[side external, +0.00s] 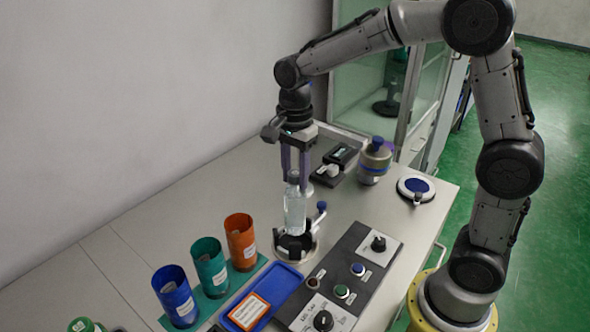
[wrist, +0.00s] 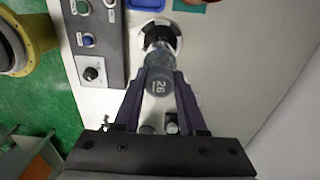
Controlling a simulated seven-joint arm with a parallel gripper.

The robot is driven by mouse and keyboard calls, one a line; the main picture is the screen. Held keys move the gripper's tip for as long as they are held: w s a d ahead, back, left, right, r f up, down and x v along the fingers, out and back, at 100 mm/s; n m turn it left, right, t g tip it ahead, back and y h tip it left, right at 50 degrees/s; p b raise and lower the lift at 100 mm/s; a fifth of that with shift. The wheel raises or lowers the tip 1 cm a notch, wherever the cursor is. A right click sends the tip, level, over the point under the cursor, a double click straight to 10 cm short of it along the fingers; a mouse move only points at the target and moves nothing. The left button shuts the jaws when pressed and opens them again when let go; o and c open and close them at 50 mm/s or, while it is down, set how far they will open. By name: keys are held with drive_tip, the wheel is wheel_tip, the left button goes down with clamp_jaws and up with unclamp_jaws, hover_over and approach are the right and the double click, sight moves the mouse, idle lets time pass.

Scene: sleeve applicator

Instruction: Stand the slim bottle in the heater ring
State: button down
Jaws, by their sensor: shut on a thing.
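The slim bottle (side external: 295,208) is clear with a pale grey cap. My gripper (side external: 294,172) is above it, shut on its cap, and the bottle looks upright. In the wrist view the cap (wrist: 157,86) marked "26" sits between the two purple fingers of my gripper (wrist: 160,88). The heater ring (side external: 294,246) is a dark ring on a round metal base with a blue-tipped lever. The bottle's lower end is at the ring; I cannot tell whether it rests on the bottom. The ring also shows in the wrist view (wrist: 157,27), partly hidden by the bottle.
Blue (side external: 175,296), teal (side external: 210,267) and orange (side external: 240,241) sleeves stand at the left. A blue tray (side external: 285,284) with a labelled card lies in front of the ring. A control panel (side external: 345,280) with knobs is at the right. A metal canister (side external: 374,161) stands behind.

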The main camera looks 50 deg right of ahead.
sight(295, 193)
drive_tip(key=shift+f, duration=2.6)
unclamp_jaws()
drive_tip(key=shift+r, duration=4.45)
